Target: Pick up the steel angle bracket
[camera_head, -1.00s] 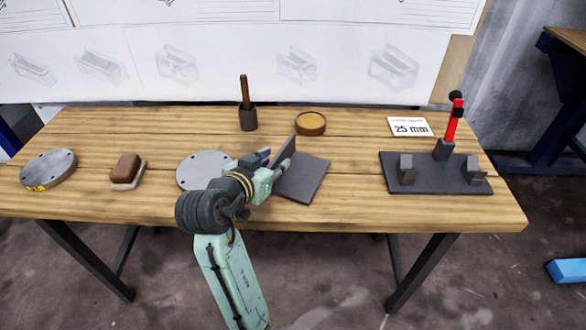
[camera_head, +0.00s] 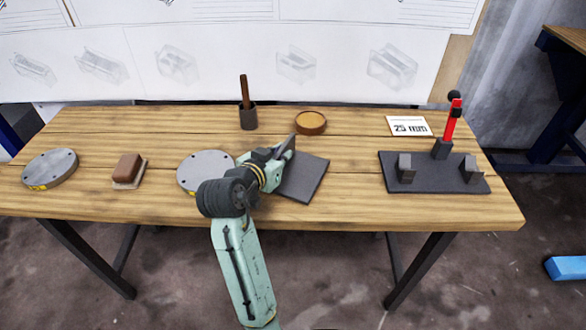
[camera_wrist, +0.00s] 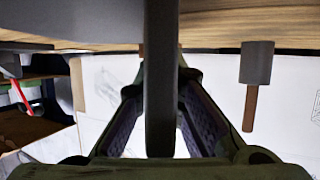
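The steel angle bracket (camera_head: 308,180) is dark grey, with a flat plate lying on the bench and an upright plate on its left side. My gripper (camera_head: 277,151) is at the upright plate and hides part of it. In the wrist view the upright plate (camera_wrist: 160,75) shows edge-on as a dark vertical bar. The open fingers of my gripper (camera_wrist: 162,92) stand on either side of it, with gaps of light visible between plate and fingers. The bracket rests on the bench.
A grey disc (camera_head: 203,172) lies just left of my gripper. A cup with a brown handle (camera_head: 248,116) and a round tan-topped dish (camera_head: 310,122) stand behind. A dark fixture with a red lever (camera_head: 436,176) is at the right. Bench between bracket and fixture is clear.

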